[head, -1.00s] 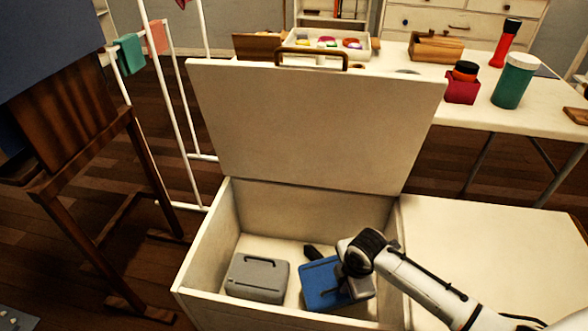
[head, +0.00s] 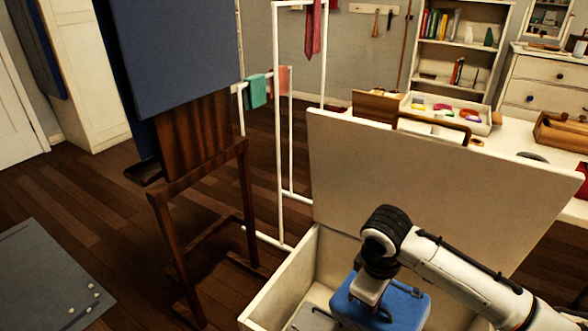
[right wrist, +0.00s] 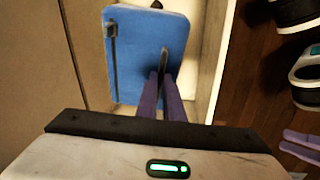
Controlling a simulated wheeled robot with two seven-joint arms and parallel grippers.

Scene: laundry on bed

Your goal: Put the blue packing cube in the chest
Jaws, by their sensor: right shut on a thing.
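The blue packing cube (head: 402,306) is at the bottom of the head view, over the open white chest (head: 283,284). Its lower part is cut off by the picture edge, so its height above the chest floor cannot be told. My right gripper (head: 372,296) is shut on the cube. In the right wrist view the fingers (right wrist: 161,92) meet at a dark strip on the blue packing cube (right wrist: 135,58), with a pale chest wall (right wrist: 212,62) right of it. The chest lid (head: 425,175) stands raised behind.
A grey case (head: 313,319) shows partly inside the chest. A wooden stand (head: 202,180) with a dark blue panel and a white rack (head: 279,130) stand left of the chest. A grey mat (head: 50,275) lies on open floor at left.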

